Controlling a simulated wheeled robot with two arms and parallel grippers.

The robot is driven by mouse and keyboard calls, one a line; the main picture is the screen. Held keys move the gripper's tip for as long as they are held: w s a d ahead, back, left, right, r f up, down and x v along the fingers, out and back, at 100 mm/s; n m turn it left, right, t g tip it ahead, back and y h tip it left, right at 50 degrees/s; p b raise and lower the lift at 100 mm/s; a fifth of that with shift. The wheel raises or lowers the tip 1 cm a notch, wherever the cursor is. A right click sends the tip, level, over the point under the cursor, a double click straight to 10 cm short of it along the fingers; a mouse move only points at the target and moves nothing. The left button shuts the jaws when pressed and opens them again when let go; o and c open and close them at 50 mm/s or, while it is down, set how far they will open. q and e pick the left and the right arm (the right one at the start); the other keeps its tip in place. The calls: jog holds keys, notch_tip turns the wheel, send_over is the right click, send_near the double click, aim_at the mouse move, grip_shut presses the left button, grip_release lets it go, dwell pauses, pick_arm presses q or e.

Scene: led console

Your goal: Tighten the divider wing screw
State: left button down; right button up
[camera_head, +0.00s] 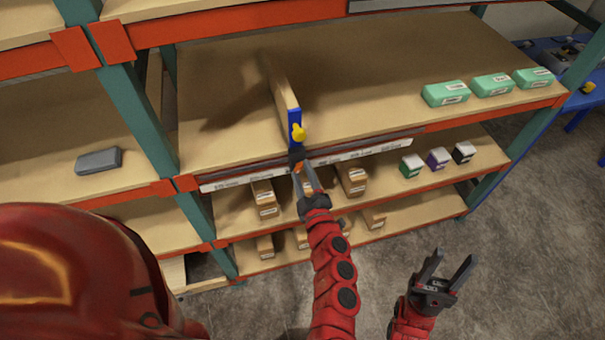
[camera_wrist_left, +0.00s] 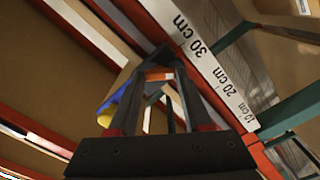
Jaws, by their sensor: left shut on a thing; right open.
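The divider (camera_head: 283,88) is an upright tan board on the upper shelf, with a blue front bracket (camera_head: 294,119) bearing a yellow knob (camera_head: 298,132). The blue bracket (camera_wrist_left: 120,95) and yellow knob (camera_wrist_left: 105,112) also show at left in the left wrist view. Below the bracket, at the shelf's front rail, is a small dark piece (camera_head: 296,153) that looks like the wing screw, mostly hidden by the fingers. My left gripper (camera_head: 299,168) is shut on it from below and in front; its fingers (camera_wrist_left: 161,72) converge there. My right gripper (camera_head: 447,270) is open and empty over the floor.
A white centimetre scale (camera_head: 360,153) runs along the front rail. Green boxes (camera_head: 445,93) stand on the upper shelf at right. Small boxes (camera_head: 437,158) and brown cartons (camera_head: 264,197) sit on the shelf below. A grey case (camera_head: 98,161) lies at left. The floor at right is clear.

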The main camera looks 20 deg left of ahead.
pick_arm(q)
jog(key=c, duration=0.6)
grip_release()
jog(key=shift+d+f, duration=0.15)
jog(key=shift+f, duration=0.05)
jog(key=shift+o, duration=1.4)
jog(key=shift+r, duration=0.1)
jog(key=shift+s, duration=0.1)
jog(key=v, duration=1.7)
jog(key=shift+p, duration=0.35)
jog(key=shift+s+d, duration=0.1)
